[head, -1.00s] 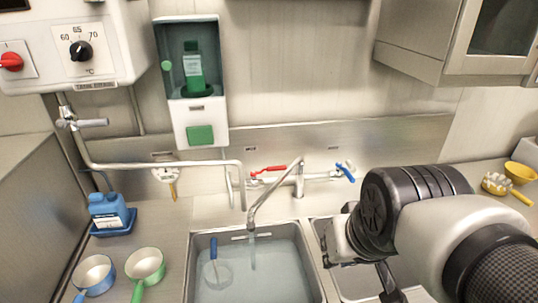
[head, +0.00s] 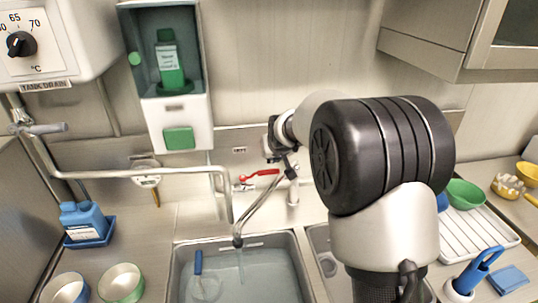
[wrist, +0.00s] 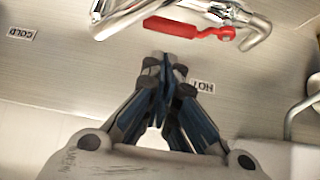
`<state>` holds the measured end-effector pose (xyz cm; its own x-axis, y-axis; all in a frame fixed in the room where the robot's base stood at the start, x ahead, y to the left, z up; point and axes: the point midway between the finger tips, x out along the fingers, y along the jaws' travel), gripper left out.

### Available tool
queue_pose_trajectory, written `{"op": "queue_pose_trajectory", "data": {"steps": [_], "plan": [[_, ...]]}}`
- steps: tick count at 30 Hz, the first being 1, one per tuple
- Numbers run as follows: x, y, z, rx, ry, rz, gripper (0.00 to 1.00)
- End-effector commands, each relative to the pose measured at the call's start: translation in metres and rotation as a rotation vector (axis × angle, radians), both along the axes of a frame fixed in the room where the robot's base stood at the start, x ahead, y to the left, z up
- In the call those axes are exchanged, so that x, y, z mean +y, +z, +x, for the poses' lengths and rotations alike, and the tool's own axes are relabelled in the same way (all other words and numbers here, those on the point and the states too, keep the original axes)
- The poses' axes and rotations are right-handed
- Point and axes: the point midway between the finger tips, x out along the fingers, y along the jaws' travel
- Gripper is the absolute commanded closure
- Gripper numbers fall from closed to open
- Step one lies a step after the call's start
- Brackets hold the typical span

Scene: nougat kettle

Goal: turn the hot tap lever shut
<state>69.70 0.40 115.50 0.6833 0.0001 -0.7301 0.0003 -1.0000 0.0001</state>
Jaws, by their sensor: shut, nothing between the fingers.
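The red hot tap lever (head: 259,175) sits on the pipework behind the sink, left of the spout base. In the wrist view the red lever (wrist: 188,27) lies across the top, just beyond my fingertips and apart from them. My gripper (wrist: 165,62) is shut and empty, in front of the wall plate with the upside-down HOT label (wrist: 203,86). In the head view my gripper (head: 287,160) is near the wall, right of and slightly above the lever, partly hidden by my arm. The spout (head: 262,208) has a thin stream of water (head: 241,265) below it.
The left sink basin (head: 235,242) holds water and a blue-handled strainer (head: 201,275). A soap dispenser (head: 175,105) hangs on the wall to the left. A white drying rack (head: 478,235) with a green bowl (head: 464,194) stands right. My arm hides the cold tap side.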

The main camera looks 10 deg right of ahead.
Motion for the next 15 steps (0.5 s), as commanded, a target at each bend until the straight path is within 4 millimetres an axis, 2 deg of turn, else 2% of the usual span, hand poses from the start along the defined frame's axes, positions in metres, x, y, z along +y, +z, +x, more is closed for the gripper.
{"op": "queue_pose_trajectory", "data": {"steps": [1,6,15], "plan": [[0.000,-0.011,0.006,0.003,0.000,0.000,1.00],[0.000,-0.034,0.028,0.003,0.000,0.000,1.00],[0.000,-0.059,0.052,0.002,0.000,0.000,1.00]]}}
